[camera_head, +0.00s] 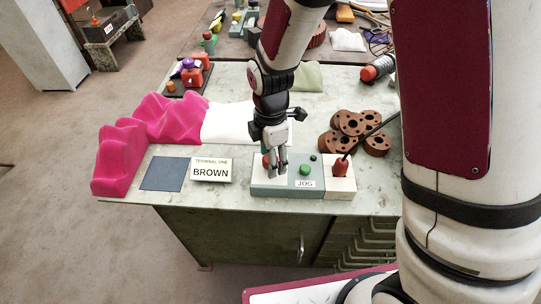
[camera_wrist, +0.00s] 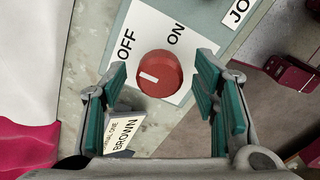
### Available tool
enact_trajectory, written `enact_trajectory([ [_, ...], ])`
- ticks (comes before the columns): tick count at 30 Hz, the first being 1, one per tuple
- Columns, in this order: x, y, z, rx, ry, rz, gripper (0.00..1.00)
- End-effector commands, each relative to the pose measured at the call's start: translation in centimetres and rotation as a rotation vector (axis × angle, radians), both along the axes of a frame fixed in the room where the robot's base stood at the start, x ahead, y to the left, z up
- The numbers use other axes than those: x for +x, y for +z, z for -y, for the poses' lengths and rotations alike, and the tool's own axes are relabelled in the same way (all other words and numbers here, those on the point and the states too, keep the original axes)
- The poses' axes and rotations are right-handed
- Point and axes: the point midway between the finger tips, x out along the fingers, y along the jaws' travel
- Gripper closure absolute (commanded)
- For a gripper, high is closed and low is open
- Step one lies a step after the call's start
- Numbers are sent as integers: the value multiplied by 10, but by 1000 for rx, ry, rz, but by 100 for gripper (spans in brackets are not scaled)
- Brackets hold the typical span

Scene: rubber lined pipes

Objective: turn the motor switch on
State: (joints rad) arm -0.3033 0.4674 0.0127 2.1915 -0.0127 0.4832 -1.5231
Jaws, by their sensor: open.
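The motor switch is a round red knob (camera_wrist: 160,72) on a white plate (camera_wrist: 146,18) marked OFF and ON. A short white mark sits on the knob's left side, nearer the OFF word than the ON word. My gripper (camera_wrist: 162,82) is open, with one teal-padded finger on each side of the knob; I cannot tell whether they touch it. In the head view my gripper (camera_head: 275,167) points down over the left end of the control box (camera_head: 285,190), hiding most of the knob there.
A green button (camera_head: 305,170) and a JOG label are right of the switch. A BROWN sign (camera_head: 211,170) lies left of the box, with pink foam (camera_head: 120,158) beyond. Brown flanged parts (camera_head: 352,123) are piled behind the lever.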

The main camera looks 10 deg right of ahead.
Motion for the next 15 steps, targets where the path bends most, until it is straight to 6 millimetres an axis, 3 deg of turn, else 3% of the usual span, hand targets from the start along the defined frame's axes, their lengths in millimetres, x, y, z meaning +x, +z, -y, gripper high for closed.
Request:
enact_trajectory([
  [2,0,0,0,0,0,0,50],
  [8,0,0,0,0,0,0,94],
  [15,0,0,0,0,-9,0,94],
])
